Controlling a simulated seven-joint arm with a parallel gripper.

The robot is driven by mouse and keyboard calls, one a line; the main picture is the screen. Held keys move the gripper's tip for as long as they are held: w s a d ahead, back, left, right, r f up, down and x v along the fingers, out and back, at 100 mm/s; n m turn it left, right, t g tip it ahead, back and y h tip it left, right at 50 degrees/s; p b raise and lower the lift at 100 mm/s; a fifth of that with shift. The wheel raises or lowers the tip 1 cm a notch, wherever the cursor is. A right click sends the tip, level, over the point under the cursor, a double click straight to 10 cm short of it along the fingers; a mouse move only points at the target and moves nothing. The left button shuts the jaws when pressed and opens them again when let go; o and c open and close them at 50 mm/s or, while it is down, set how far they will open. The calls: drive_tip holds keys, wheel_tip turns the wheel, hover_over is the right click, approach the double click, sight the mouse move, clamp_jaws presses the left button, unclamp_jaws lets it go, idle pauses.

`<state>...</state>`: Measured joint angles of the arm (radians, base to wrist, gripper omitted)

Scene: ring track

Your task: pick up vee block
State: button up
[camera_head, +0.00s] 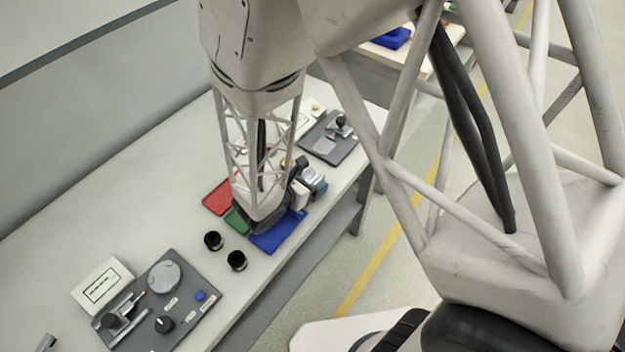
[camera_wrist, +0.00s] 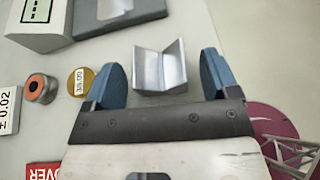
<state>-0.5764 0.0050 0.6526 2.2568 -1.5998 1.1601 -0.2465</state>
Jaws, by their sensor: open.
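The vee block is a grey metal block (camera_wrist: 161,70) with a V-shaped groove, upper middle in the wrist view. It rests on the pale table top. My gripper (camera_wrist: 162,80) is open, with one blue finger to the left of the block and the other to its right. A gap shows on each side, so neither finger appears to touch it. In the head view my gripper (camera_head: 312,180) is low over the table's right part, partly behind my wrist, and the block cannot be made out clearly there.
In the wrist view an orange-topped round part (camera_wrist: 41,88) and a yellow labelled disc (camera_wrist: 80,81) lie left of the fingers. A dark grey plate (camera_wrist: 115,14) lies beyond. In the head view red (camera_head: 218,197) and blue (camera_head: 278,233) trays and black cups (camera_head: 236,260) are nearby.

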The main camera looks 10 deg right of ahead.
drive_tip(key=shift+w+d+f, duration=0.15)
drive_tip(key=shift+w+d, duration=0.15)
drive_tip(key=shift+d, duration=0.05)
idle(0.4)
drive_tip(key=c, duration=1.3)
